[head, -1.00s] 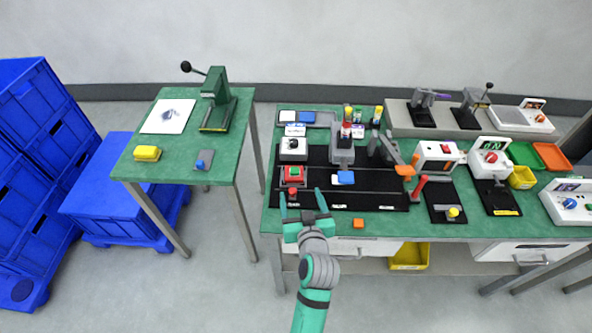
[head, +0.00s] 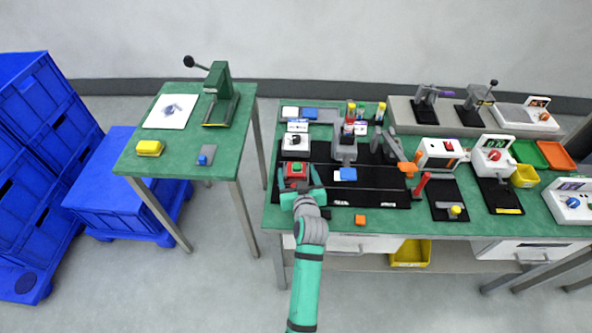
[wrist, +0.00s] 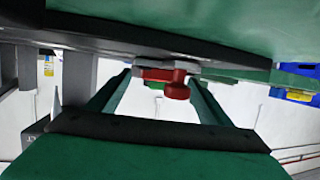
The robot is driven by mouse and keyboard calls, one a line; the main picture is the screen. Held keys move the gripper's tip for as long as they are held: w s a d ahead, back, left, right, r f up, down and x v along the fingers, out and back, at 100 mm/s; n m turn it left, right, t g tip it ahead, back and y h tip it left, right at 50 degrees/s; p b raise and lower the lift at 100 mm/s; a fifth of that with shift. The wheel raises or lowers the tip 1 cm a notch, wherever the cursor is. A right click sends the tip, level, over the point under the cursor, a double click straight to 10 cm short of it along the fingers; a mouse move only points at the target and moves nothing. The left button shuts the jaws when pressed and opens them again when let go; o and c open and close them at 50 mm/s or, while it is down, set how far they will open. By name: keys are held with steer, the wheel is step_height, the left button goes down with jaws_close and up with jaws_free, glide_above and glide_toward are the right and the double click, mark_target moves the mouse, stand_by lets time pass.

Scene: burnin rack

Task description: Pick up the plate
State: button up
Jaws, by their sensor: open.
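A small white plate-like piece with a blue block (head: 345,174) lies on the black mat (head: 375,197) on the right-hand green table; I cannot tell for sure that it is the plate. My gripper (head: 301,182) is open at the mat's front left, to the left of that piece. Its fingers reach either side of the front of a grey and green unit with a red top (head: 297,170). In the wrist view my open gripper (wrist: 160,80) has a red knob (wrist: 177,90) showing between its fingers. I see nothing held.
A grey unit with a tower (head: 344,148) stands behind the piece. An orange-tipped lever (head: 407,169) and a red post (head: 420,186) stand to its right. An orange block (head: 360,219) lies at the front edge. A smaller green table (head: 190,163) stands left, across a floor gap.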

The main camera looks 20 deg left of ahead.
steer(key=shift+w, duration=0.1)
steer(key=shift+c, duration=0.6)
steer(key=c, duration=1)
